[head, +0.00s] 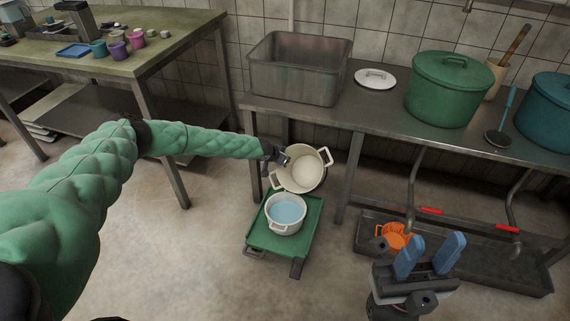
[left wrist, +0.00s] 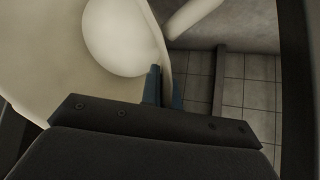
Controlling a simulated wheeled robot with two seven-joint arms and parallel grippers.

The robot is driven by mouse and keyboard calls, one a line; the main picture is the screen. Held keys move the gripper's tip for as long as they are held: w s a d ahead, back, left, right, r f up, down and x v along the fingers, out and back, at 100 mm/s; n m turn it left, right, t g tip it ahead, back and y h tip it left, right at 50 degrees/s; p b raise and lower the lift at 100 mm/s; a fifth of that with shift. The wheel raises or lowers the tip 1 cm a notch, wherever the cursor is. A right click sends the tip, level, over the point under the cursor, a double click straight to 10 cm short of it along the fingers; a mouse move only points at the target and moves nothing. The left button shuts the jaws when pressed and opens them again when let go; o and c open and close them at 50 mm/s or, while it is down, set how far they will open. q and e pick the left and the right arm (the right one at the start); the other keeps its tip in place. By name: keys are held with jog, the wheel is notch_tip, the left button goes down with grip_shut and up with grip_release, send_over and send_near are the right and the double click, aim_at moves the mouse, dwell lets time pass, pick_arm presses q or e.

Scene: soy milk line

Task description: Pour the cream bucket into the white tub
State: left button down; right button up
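The cream bucket (head: 318,160) is tilted, with its mouth facing the camera, just behind and above the white tub. A pale round area shows inside it; I cannot tell whether this is liquid or the bare bottom. The white tub (head: 285,228) stands upright on a green cart (head: 256,240) and holds light blue liquid. My left gripper (head: 284,158) is at the bucket's left rim. In the left wrist view its blue fingers (left wrist: 165,88) sit on either side of the bucket wall (left wrist: 166,60). My right gripper (head: 428,254) is open and empty at the lower right.
A steel counter (head: 390,118) behind holds a steel basin (head: 300,70), a white lid (head: 375,78), a green pot (head: 450,90) and a blue pot (head: 550,108). A floor trough (head: 480,262) with an orange basket (head: 396,236) lies behind my right gripper. A green-topped table (head: 130,65) stands left.

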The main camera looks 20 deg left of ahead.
pick_arm(q)
jog(key=g+b, duration=0.1)
jog(key=b, duration=0.2)
jog(key=g+b, duration=0.1)
jog(key=b, duration=0.3)
jog(key=shift+w+d+f+y, duration=0.1)
jog(key=shift+w+f+y, duration=0.2)
jog(key=shift+w+f, duration=0.05)
jog(key=shift+w+g+b, duration=0.1)
jog(key=shift+g+b, duration=0.25)
jog(key=shift+g, duration=0.35)
jog(key=shift+w+n+g+y, duration=0.1)
jog(key=shift+n+g+y, duration=0.2)
jog(key=shift+g, duration=0.2)
jog(key=shift+s+f+g+b, duration=0.2)
jog(key=shift+f+g+b, duration=0.65)
jog(key=shift+g, duration=0.25)
jog(key=shift+s+f+g+y+b, duration=0.25)
jog(key=shift+g+y+b, duration=0.15)
jog(key=shift+g+b, duration=0.3)
